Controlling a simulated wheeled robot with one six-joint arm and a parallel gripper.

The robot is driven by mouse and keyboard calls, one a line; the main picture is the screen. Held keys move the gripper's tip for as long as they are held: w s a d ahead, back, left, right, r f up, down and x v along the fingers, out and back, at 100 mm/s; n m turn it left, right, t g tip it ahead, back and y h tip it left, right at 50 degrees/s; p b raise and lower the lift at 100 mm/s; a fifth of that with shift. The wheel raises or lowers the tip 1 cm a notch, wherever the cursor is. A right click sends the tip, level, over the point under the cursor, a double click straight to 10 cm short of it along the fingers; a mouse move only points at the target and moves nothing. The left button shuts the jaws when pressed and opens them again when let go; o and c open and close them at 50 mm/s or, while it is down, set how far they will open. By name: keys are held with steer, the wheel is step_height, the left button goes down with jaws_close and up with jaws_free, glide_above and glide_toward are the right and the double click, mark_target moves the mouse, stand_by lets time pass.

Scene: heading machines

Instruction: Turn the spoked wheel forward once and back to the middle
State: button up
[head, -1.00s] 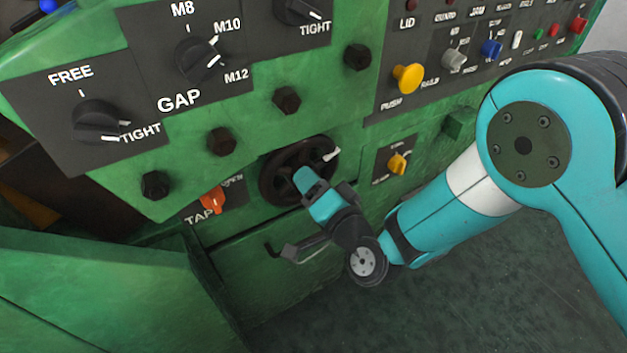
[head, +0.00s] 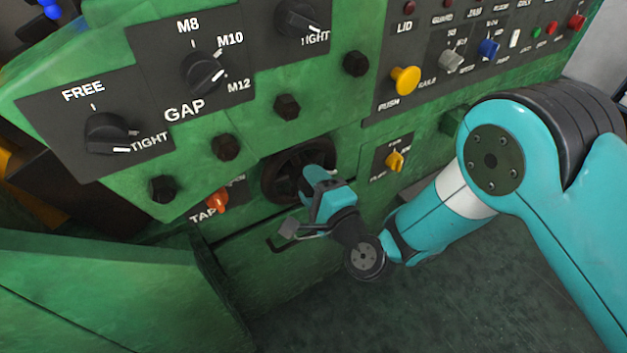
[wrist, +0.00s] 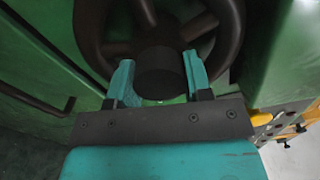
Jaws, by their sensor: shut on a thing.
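The dark spoked wheel (head: 270,181) is mounted low on the green machine front. My gripper (head: 309,178) reaches it from below right and covers its lower right part. In the wrist view, the wheel's rim (wrist: 88,38) and spokes show beyond my gripper (wrist: 160,80). Its two teal fingers stand on either side of the wheel's round dark hub and are shut on it. The wheel's white pointer is not visible now, so I cannot tell its setting.
An orange TAP knob (head: 217,202) is left of the wheel and a small yellow knob (head: 395,161) is right of it. Dark bolt heads (head: 287,107) stick out above. A green box (head: 110,285) stands at the lower left. Dark floor lies open at the lower right.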

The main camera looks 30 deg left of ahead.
steer(key=shift+s+a+f+m, duration=0.1)
steer(key=shift+s+f+m, duration=0.05)
steer(key=shift+s+m, duration=0.15)
steer(key=o, duration=1.3)
steer(key=shift+w, duration=0.1)
steer(key=shift+w, duration=0.1)
